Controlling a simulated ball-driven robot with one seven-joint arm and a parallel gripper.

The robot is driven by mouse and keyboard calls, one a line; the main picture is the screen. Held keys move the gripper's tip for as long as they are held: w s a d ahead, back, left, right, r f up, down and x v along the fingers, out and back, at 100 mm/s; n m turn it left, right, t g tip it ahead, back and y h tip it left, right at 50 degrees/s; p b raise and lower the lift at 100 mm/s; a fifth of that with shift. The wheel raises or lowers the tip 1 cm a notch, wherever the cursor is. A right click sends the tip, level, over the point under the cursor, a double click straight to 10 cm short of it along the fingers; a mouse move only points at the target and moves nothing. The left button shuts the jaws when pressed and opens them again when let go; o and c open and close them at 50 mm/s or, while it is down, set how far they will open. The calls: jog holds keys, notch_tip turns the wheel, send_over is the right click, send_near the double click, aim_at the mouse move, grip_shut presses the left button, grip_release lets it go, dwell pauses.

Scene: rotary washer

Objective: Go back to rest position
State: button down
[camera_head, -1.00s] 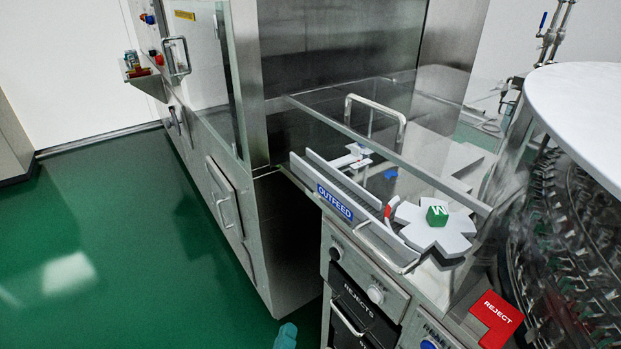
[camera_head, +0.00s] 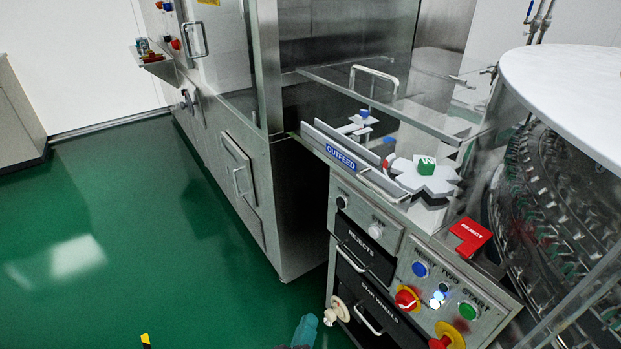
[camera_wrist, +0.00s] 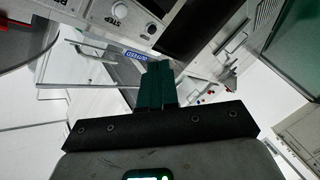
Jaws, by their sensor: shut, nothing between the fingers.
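My gripper (camera_wrist: 157,84) shows in the wrist view with its two dark green fingers together and nothing between them. In the head view, a teal part that looks like its tip (camera_head: 305,330) shows at the bottom edge, in front of the machine cabinet and apart from it. The rest of my arm is mostly out of view there.
A drawer cabinet (camera_head: 365,225) with buttons stands close at right. Green floor (camera_head: 120,235) is clear at left.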

jog(key=s+d+f+m+g+h+p, duration=0.1)
jog(key=s+d+f+m+g, duration=0.15)
jog(key=d, duration=0.55)
jog(key=s+d+f+m+g+h, duration=0.15)
jog(key=s+d+g, duration=0.25)
jog(key=d, duration=0.5)
jog(key=s+d+f+m+g+p, duration=0.1)
jog(key=s+d+f+m+g, duration=0.2)
jog(key=d, duration=0.5)
jog(key=s+d+g+y, duration=0.1)
jog(key=s+g+y, duration=0.1)
jog(key=s, duration=0.5)
jog(key=s+d+r+g+y+p, duration=0.1)
jog(key=s+d+g+y, duration=0.1)
jog(key=s, duration=0.6)
jog(key=shift+s+r+g+y, duration=0.2)
jog(key=shift+g+y, duration=0.45)
jog(key=shift+y, duration=0.6)
